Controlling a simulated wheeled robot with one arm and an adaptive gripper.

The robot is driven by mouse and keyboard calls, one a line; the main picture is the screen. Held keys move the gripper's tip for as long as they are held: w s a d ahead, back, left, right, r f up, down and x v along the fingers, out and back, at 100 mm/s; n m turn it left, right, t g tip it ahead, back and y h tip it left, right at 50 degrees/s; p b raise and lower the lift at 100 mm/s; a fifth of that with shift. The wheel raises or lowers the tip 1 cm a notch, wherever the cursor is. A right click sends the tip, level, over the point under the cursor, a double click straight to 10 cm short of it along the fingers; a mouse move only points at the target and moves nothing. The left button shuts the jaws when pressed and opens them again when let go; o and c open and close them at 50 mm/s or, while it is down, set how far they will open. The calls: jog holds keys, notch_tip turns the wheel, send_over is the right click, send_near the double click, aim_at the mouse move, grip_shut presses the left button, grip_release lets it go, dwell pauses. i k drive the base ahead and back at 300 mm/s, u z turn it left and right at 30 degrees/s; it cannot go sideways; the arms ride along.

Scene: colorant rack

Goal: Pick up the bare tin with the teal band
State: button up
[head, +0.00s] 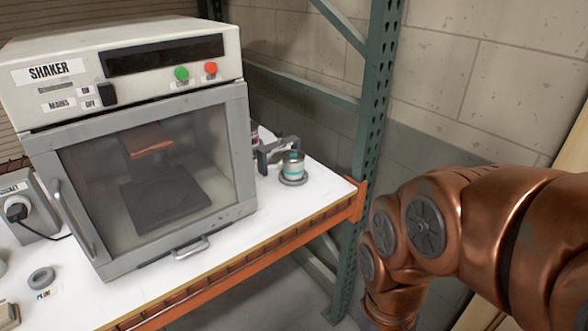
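A small bare metal tin with a teal band (292,169) stands upright at the right end of the white shelf top, to the right of the shaker. It sits on a round grey base (293,181). A teal spot shows on its top. A dark grey bracket (266,160) stands just behind and left of it; I cannot tell whether they touch. My copper arm fills the right side of the head view and bends down past the lower edge. My gripper is out of view, and the arm is well apart from the tin.
The large shaker (135,130) stands left of the tin with its glass door shut. Another tin with a purple band (254,136) is partly hidden behind it. A green rack upright (370,110) and orange beam (250,262) bound the shelf. Bare white surface lies before the tin.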

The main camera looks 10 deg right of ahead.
aim_at(292, 172)
jog(key=z, duration=1.5)
jog(key=k, duration=1.3)
jog(key=u, duration=1.8)
jog(key=i, duration=1.5)
